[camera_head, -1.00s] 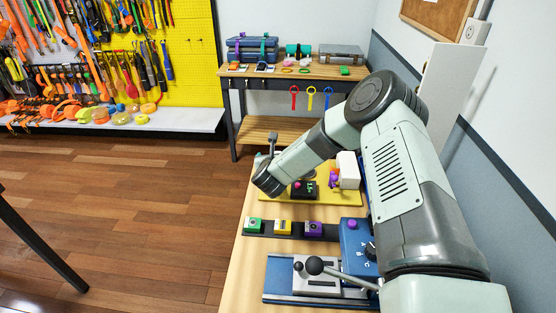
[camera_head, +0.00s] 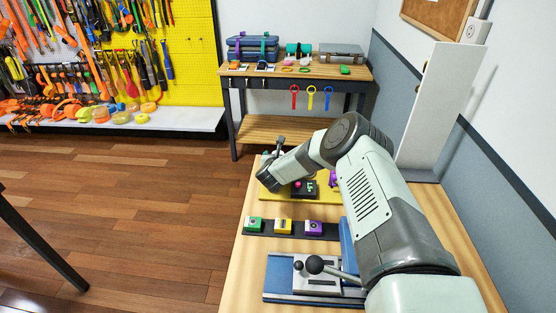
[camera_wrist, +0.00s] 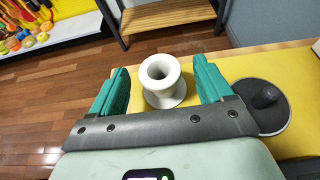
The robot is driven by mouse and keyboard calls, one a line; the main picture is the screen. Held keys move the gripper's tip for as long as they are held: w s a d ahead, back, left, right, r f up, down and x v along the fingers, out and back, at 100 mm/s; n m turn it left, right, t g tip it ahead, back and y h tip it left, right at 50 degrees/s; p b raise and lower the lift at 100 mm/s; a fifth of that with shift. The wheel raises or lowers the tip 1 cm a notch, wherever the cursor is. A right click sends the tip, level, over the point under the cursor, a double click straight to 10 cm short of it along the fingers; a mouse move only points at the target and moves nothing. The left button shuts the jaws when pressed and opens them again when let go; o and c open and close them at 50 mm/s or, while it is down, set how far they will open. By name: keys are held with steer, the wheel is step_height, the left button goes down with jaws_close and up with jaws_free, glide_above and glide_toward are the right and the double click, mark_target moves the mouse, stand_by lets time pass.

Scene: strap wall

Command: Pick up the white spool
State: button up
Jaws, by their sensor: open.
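The white spool (camera_wrist: 163,82) stands upright on the yellow surface, with its open top hole facing up, in the wrist view. My gripper (camera_wrist: 160,70) is open, with one green finger on each side of the spool. A gap shows between the spool and each finger, so neither appears to touch it. In the head view my arm hides the spool, and the gripper's fingers cannot be made out.
The yellow board's (camera_head: 270,186) near edge holds a dark box (camera_head: 304,188). Green, yellow and purple blocks (camera_head: 283,227) and a blue lever unit (camera_head: 318,276) stand nearer. A white panel (camera_head: 437,105) rises at right.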

steer(key=shift+x, duration=1.05)
steer(key=c, duration=1)
steer(key=shift+r, duration=0.1)
